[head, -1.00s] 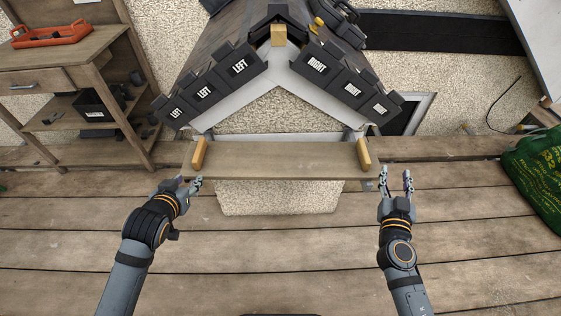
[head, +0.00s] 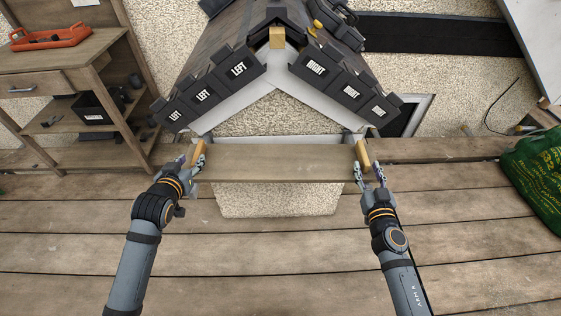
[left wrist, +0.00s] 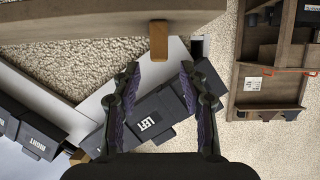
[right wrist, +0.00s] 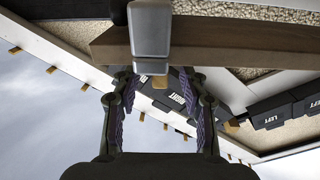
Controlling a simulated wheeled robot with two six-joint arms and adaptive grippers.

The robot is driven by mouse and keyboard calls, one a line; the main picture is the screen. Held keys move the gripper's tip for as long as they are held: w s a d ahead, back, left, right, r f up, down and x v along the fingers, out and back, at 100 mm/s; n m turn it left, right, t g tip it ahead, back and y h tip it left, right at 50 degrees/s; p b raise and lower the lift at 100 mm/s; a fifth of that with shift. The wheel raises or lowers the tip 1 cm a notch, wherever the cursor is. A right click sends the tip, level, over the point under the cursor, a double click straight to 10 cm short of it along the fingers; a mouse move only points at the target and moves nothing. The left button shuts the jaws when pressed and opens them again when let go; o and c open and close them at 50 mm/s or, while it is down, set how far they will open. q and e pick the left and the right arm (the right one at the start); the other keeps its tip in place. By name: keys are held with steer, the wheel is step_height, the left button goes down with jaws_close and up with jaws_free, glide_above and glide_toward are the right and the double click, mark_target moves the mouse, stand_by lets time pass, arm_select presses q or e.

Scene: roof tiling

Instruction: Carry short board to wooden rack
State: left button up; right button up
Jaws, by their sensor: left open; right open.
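The short board (head: 275,165) lies level across the front of the small gable roof, with a yellow wooden block at each end. My left gripper (head: 193,160) is open at the left block; in the left wrist view the block (left wrist: 158,40) sits just ahead, between the spread fingertips, apart from them. My right gripper (head: 368,170) is open at the right block (head: 363,154); in the right wrist view the block (right wrist: 160,82) shows between the fingers, and contact cannot be told. The wooden rack (head: 110,62) stands at the far left.
An orange tray (head: 50,36) sits on the rack's top and a black box (head: 95,108) on a lower shelf. A green bag (head: 535,180) lies at the right. A grey bracket (right wrist: 150,35) crosses in front of the board.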

mark_target(197, 152)
arm_select(q)
steer(key=shift+x, duration=3.3)
arm_select(e)
steer(key=shift+w, duration=3.25)
arm_select(q)
jaws_close()
arm_select(e)
jaws_close()
arm_select(q)
steer(key=shift+r, duration=0.15)
arm_select(e)
steer(key=shift+r, duration=0.15)
